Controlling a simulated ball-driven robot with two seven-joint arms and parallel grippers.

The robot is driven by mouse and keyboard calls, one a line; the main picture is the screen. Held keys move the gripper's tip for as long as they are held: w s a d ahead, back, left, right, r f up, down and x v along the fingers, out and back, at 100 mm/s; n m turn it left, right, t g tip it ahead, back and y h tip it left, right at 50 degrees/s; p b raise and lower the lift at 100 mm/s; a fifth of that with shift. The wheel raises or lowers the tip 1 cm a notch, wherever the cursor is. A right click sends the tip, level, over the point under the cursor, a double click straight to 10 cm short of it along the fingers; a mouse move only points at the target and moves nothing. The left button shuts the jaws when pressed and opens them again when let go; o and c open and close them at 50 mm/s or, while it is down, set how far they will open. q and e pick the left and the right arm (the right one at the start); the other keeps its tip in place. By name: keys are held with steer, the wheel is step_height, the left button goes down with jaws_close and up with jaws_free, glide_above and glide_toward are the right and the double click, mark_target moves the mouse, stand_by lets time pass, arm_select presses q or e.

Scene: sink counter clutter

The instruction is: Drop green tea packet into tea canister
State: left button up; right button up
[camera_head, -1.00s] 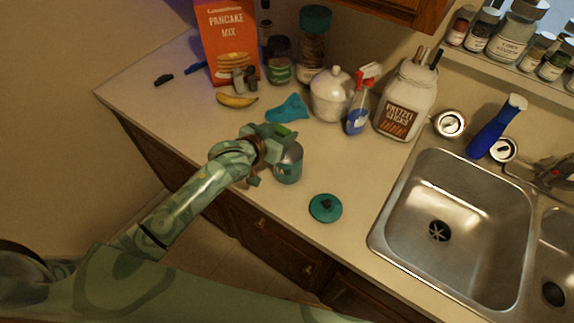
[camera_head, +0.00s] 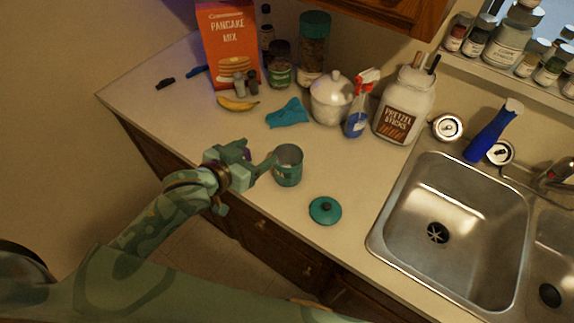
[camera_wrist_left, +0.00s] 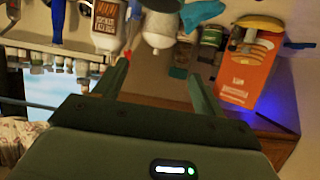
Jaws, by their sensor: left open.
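The tea canister (camera_head: 288,175) is an open teal can standing upright near the counter's front edge. Something pale shows inside its mouth, too small to identify. Its round teal lid (camera_head: 325,211) with a dark knob lies on the counter to the right. I cannot make out the green tea packet as a separate thing. My left gripper (camera_head: 256,156) is just left of the canister, open, with nothing seen between its fingers. In the left wrist view its two fingers (camera_wrist_left: 160,85) are spread apart, and the canister does not show there. My right gripper is out of view.
A blue cloth (camera_head: 287,113), banana (camera_head: 237,104), pancake mix box (camera_head: 230,45), white lidded jar (camera_head: 330,100), spray bottle (camera_head: 356,122) and pretzel jar (camera_head: 405,108) stand behind. The sink (camera_head: 450,215) is at right. Counter around the lid is clear.

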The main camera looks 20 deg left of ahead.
arm_select(q)
steer(key=v, duration=0.4)
steer(key=shift+s+r, duration=0.1)
steer(key=shift+s, duration=0.1)
steer(key=s+a+f+g+y+b, duration=0.15)
steer(key=a+f, duration=0.25)
steer(key=f, duration=0.6)
steer(key=s+a+f+g+y, duration=0.15)
steer(key=a+f, duration=0.25)
steer(key=f, duration=0.6)
steer(key=s+a+f+g+y+b, duration=0.1)
steer(key=s+f+b, duration=0.1)
steer(key=s+f, duration=0.35)
steer(key=s+a+f+g+b, duration=0.1)
steer(key=s+f, duration=0.1)
steer(key=f, duration=0.6)
steer(key=s+a+f+g+y+b, duration=0.1)
steer(key=s+f+b, duration=0.15)
steer(key=f, duration=0.45)
steer(key=s+d+f+g+b, duration=0.3)
steer(key=s+f+b, duration=0.1)
steer(key=s+f, duration=0.5)
steer(key=s+d+f+g+b, duration=0.3)
steer(key=s+f, duration=0.7)
steer(key=s, duration=0.4)
steer(key=shift+s+b, duration=0.25)
steer(key=shift+b, duration=0.15)
